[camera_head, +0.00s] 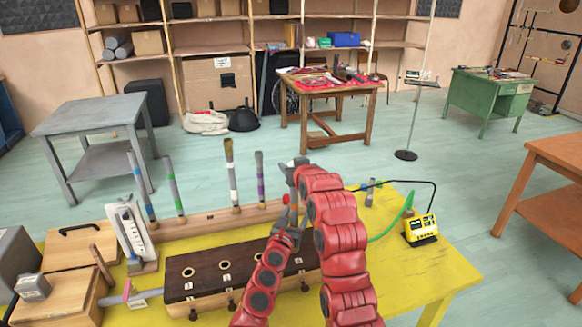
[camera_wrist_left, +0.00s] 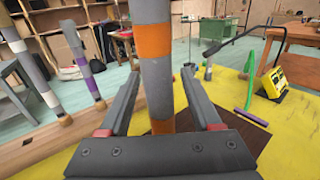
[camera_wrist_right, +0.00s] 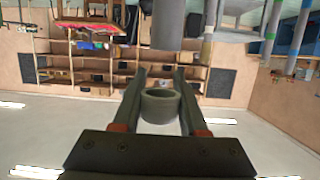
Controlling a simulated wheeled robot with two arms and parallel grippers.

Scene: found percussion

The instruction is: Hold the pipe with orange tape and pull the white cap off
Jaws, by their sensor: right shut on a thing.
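The pipe with orange tape (camera_wrist_left: 153,42) is grey and stands upright between the fingers of my left gripper (camera_wrist_left: 160,75), with a small gap beside it, so that gripper looks open around it. In the head view my left gripper (camera_head: 292,212) is below my right gripper (camera_head: 293,168), and the pipe is mostly hidden between the arms. My right gripper (camera_wrist_right: 163,85) is turned upside down and shut on a hollow cap (camera_wrist_right: 160,106), which looks dark grey in shade. The pipe's end (camera_wrist_right: 168,28) is apart from the cap in the right wrist view.
Several taped pipes stand in a wooden rack (camera_head: 205,223) at the yellow table's back left. A dark block with holes (camera_head: 208,272) lies before it. A yellow device (camera_head: 420,229) with a black arm stands at right. The yellow table (camera_head: 440,270) is clear at front right.

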